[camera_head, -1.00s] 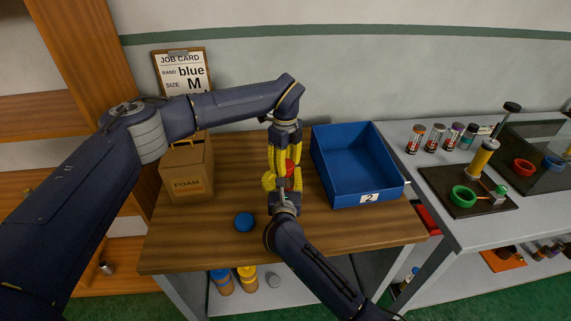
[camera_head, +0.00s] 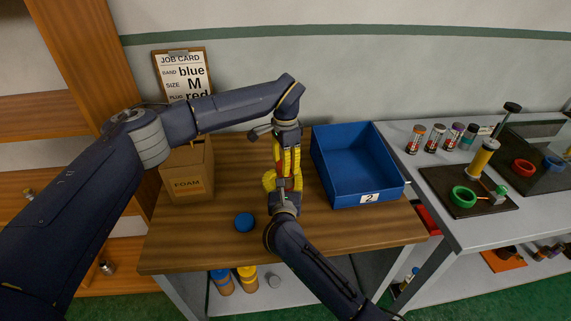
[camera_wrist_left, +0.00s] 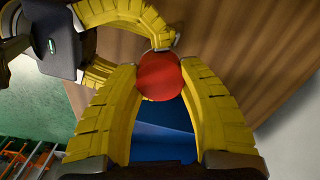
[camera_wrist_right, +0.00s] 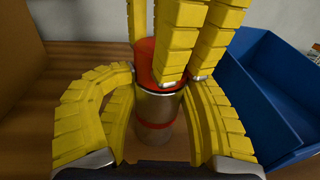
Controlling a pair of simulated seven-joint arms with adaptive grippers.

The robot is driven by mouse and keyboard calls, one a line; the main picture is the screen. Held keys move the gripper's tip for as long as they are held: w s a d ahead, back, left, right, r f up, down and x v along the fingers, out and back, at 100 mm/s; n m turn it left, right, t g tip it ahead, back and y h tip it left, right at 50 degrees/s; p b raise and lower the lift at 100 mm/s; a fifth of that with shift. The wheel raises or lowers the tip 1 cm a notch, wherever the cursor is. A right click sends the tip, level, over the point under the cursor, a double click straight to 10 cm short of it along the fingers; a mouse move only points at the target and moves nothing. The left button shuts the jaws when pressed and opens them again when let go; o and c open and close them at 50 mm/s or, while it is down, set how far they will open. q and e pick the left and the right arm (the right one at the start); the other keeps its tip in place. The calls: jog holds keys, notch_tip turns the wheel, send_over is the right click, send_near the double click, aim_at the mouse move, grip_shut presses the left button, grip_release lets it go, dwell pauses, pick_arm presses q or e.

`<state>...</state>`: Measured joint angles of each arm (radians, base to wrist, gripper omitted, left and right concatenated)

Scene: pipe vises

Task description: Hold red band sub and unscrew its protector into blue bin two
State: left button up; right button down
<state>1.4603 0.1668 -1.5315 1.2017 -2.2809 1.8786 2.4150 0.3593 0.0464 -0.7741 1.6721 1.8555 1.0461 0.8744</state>
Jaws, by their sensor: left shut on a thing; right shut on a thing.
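The sub (camera_wrist_right: 157,122) is a grey metal cylinder with a red band, upright in the right wrist view. Its red protector (camera_wrist_right: 150,62) sits on top; it also shows in the left wrist view (camera_wrist_left: 160,76). My right gripper (camera_wrist_right: 158,100) is shut around the sub's body from the front. My left gripper (camera_wrist_left: 165,85) points down from above, shut on the protector. In the head view the left gripper (camera_head: 287,170) and right gripper (camera_head: 284,190) hide most of the sub. Blue bin two (camera_head: 369,199) stands just right of them on the table.
A cardboard foam box (camera_head: 187,187) stands at the left of the wooden table (camera_head: 190,245). A round blue cap (camera_head: 245,222) lies near the front. A job card (camera_head: 183,75) leans at the back. A grey bench (camera_head: 465,235) with vials stands at the right.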

pick_arm(q)
jog(key=shift+s, duration=0.15)
jog(key=o, duration=1.3)
jog(key=shift+c, duration=0.2)
